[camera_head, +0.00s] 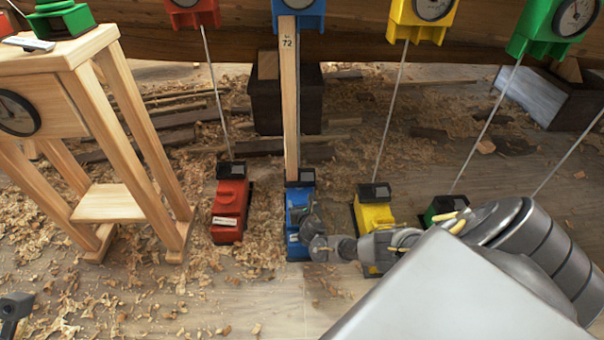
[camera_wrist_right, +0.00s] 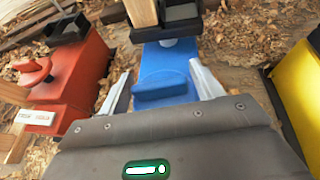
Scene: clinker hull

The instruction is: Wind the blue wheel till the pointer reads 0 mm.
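The blue wheel (camera_wrist_right: 165,88) is a knob with a raised bar on top of the blue floor unit (camera_head: 297,196). A wooden post marked 72 rises from this unit to a blue gauge box (camera_head: 310,20) on the hull. Its dial (camera_head: 298,3) is cut off by the top edge, so I cannot read the pointer. My right gripper (camera_wrist_right: 164,84) is open, with one finger on each side of the blue wheel; I cannot tell whether either touches it. In the head view the gripper partly hides the wheel. A dark grey part at the lower left may be my left gripper.
A red unit (camera_head: 230,205) stands left of the blue one, a yellow unit (camera_head: 373,212) right, and a green unit (camera_head: 440,208) beyond. Thin rods rise from them to gauges. A wooden stand (camera_head: 110,203) is at the left. Shavings cover the floor.

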